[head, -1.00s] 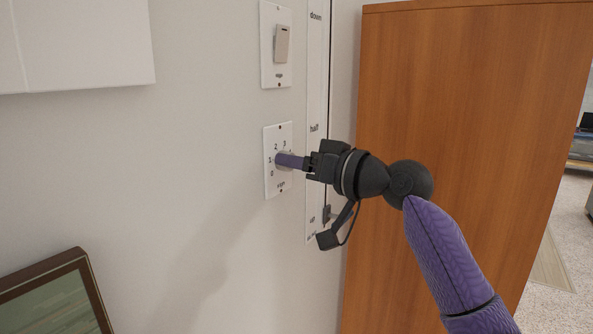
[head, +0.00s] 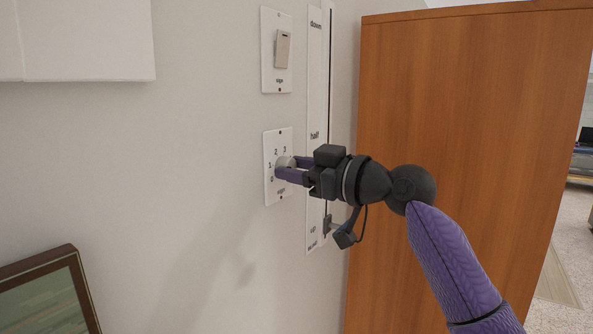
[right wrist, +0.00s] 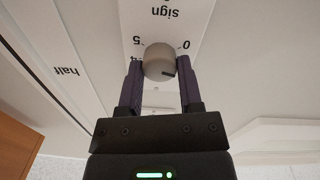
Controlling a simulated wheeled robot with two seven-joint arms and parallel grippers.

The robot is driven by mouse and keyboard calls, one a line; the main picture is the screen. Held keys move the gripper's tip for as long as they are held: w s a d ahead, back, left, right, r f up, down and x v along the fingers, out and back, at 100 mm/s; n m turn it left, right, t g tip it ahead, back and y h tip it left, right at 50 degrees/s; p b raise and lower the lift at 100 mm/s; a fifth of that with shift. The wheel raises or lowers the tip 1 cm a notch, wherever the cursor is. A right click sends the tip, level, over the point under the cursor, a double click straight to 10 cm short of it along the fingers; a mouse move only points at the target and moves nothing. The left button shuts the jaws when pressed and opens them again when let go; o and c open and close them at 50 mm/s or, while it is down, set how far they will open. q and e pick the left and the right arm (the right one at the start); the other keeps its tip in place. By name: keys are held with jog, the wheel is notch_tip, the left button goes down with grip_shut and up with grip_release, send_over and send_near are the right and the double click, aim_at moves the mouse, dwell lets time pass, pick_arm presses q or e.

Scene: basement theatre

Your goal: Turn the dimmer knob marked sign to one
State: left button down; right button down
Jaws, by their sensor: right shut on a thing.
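The dimmer knob (head: 285,162) is a round grey knob on a white wall plate (head: 270,190) marked "sign", with small numbers around it; 0, 1, 2 and 3 show on its left and upper side. In the right wrist view the knob (right wrist: 158,60) sits between the two purple fingers. A dark mark on its face points right and slightly down, towards the right finger, which hides any number there. The 0 shows at upper right and the 5 at upper left. My right gripper (head: 290,169) is shut on the knob. My left gripper is out of view.
A switch plate (head: 268,75) with a rocker is above the dimmer. A tall slider strip (head: 315,90) marked "down" and "half" runs beside it, its handle (head: 327,222) low. A wooden cabinet (head: 450,110) stands at right. A framed picture (head: 45,295) is at lower left.

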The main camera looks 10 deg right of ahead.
jog(key=shift+f, duration=0.25)
jog(key=c, duration=0.6)
grip_release()
jog(key=o, duration=0.3)
jog(key=shift+r, duration=0.15)
jog(key=shift+o, duration=0.2)
jog(key=shift+s+d, duration=0.1)
jog(key=b+v, duration=0.3)
jog(key=v, duration=0.6)
jog(key=shift+s+d, duration=0.25)
jog(key=shift+d, duration=0.05)
